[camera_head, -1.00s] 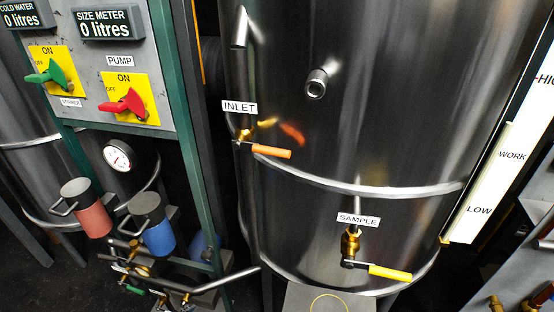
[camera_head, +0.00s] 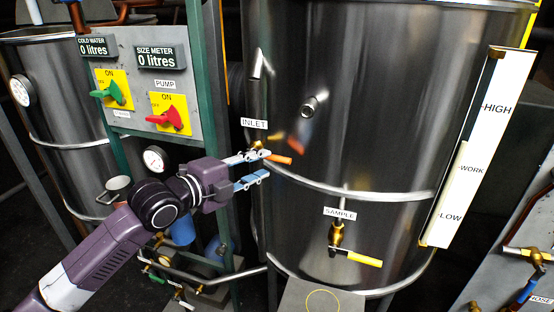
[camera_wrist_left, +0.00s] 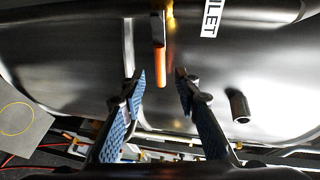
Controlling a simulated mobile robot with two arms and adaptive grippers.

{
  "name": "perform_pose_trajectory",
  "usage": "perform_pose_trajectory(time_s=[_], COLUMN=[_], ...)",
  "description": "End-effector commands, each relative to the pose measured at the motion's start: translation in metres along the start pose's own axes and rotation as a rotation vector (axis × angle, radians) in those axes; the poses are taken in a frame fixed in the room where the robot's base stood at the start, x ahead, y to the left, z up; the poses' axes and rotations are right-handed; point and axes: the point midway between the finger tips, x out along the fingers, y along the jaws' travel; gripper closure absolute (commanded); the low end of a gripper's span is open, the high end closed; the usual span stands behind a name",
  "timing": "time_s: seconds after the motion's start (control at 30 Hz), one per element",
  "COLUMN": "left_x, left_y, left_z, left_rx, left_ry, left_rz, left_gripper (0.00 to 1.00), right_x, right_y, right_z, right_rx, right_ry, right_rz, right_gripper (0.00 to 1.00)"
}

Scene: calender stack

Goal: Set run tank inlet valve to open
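The run tank inlet valve has an orange handle (camera_head: 281,160) under the INLET label (camera_head: 254,124) on the steel tank's left side. The handle points right and slightly down. My left gripper (camera_head: 264,168) is open at the valve, one finger overlapping the valve body in the head view. In the left wrist view, the orange handle (camera_wrist_left: 160,66) points down toward the gap between the two blue-padded fingers (camera_wrist_left: 160,82). Its tip reaches about the fingertips' level, with space visible on both sides. The fingers are not closed on it. My right gripper is not in view.
The sample valve (camera_head: 358,257) with a yellow handle is lower on the tank. A short pipe stub (camera_head: 309,106) juts out above right of the inlet; it also shows in the left wrist view (camera_wrist_left: 238,106). The switch panel (camera_head: 140,95) and green post stand left.

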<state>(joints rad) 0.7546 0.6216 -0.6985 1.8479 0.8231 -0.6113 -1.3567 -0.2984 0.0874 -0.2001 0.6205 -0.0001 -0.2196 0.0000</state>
Motion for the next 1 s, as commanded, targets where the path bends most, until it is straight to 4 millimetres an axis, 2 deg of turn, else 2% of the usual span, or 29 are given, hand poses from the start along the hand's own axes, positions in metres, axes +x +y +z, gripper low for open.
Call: perform_pose_trajectory(time_s=[0.2,0.43,0.83,0.87,1.0], left_x=[0.034,0.058,0.066,0.066,0.066], left_y=[-0.003,-0.002,0.0,0.0,0.0], left_z=[-0.001,-0.001,0.0,0.0,0.0], left_rx=[-0.006,-0.005,-0.003,-0.003,-0.003], left_ry=[0.001,0.0,0.0,0.0,0.0], left_rz=[-0.001,-0.001,-0.001,-0.001,-0.001], left_gripper=[0.71,0.71,0.71,0.72,0.87], right_x=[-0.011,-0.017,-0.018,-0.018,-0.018], right_y=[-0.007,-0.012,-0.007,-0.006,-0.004], right_z=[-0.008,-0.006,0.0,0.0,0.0], right_rx=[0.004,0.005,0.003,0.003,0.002], right_ry=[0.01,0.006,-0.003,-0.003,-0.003], right_rz=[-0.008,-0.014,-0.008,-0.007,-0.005], right_gripper=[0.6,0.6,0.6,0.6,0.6])
